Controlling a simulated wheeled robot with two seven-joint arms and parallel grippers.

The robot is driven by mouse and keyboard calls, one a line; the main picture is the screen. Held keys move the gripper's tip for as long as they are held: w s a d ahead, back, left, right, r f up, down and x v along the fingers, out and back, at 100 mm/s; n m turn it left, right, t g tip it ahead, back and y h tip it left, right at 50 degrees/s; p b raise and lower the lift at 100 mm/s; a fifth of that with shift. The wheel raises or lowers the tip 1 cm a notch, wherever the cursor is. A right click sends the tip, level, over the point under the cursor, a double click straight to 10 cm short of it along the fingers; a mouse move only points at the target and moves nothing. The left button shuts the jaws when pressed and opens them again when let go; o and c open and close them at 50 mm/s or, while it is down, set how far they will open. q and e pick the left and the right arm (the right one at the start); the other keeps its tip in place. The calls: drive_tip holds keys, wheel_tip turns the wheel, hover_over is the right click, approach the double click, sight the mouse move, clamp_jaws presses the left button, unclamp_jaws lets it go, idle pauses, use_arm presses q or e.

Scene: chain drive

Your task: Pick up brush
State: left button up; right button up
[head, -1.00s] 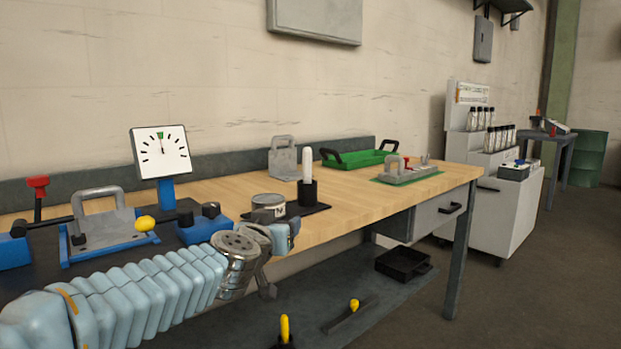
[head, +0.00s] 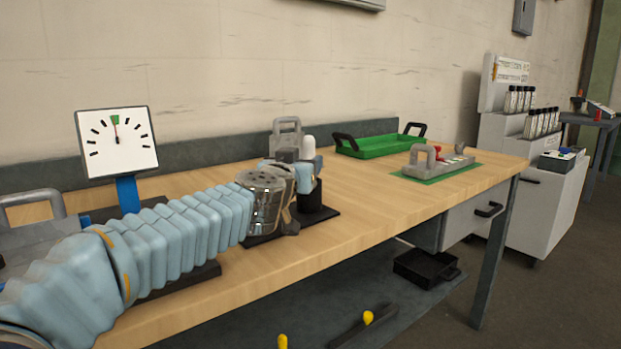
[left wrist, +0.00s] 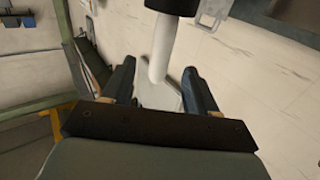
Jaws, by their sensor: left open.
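The brush (head: 308,147) shows as a white rounded handle standing upright in a black holder (head: 316,196) on the wooden bench. My left gripper (head: 305,177) is at the brush, partly hiding the handle below its tip. In the left wrist view the white brush handle (left wrist: 163,45) comes down from the black holder (left wrist: 176,4), with its end between the two open fingers of my left gripper (left wrist: 159,70). I cannot tell whether either finger touches it. The brush's lower end is hidden inside the holder. My right gripper is not in view.
A grey handled block (head: 286,137) stands just behind the brush. A green tray (head: 382,147) and a grey fixture on a green mat (head: 440,169) are to the right. A dial gauge (head: 116,142) stands at left. Bare wood lies in front of the holder.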

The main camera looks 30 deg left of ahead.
sight(311, 155)
use_arm(q)
drive_tip(key=x, duration=0.8)
drive_tip(key=shift+w+a+f, duration=0.1)
drive_tip(key=shift+w+a, duration=0.1)
drive_tip(key=shift+w, duration=0.1)
drive_tip(key=shift+c, duration=0.5)
drive_tip(key=c, duration=1)
